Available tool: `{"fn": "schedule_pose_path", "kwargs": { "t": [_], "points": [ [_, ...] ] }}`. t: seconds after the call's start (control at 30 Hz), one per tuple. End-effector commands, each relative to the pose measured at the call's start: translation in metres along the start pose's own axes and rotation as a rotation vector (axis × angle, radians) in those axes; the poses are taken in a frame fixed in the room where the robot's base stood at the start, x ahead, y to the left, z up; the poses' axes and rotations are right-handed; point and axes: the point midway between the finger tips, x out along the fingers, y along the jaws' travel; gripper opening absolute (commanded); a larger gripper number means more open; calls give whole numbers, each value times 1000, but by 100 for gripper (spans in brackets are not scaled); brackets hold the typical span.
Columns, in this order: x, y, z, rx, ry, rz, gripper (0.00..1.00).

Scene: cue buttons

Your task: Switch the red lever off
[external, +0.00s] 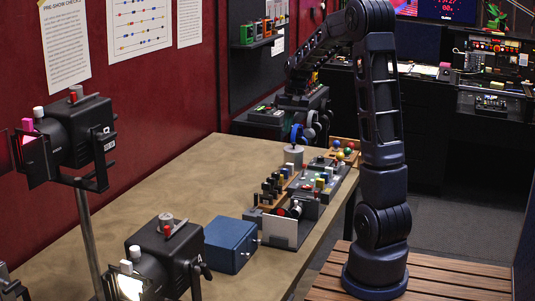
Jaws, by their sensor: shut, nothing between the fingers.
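I cannot single out the red lever with certainty in the external view. A small red part (282,212) shows on the dark device behind a white card at the near end of the row of controls. A grey control panel (322,184) with yellow, white and blue caps stands on the table's right side. My arm reaches up and over to the far part of the table. My gripper (298,134) points down there, small in the picture, shut and empty, above a grey round piece (293,155). Whether it touches anything is unclear.
A blue box (231,245) stands on the table (160,215) nearer the camera. A wooden tray (343,147) with coloured balls lies at the far right. A wooden rack of dark handles (272,187) stands beside the panel. Stage lamps (75,140) stand at left. The table's left half is bare.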

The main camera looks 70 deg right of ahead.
Motion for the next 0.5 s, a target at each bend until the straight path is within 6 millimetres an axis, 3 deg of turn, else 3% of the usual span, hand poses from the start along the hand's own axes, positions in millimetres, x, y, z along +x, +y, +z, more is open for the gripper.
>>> {"fn": "schedule_pose_path", "kwargs": {
  "t": [0.2, 0.5],
  "points": [
    [29, 57, -44, 116, -25, -7, 0],
    [56, 113, -75, 216, -43, -15, 0]
  ]
}}
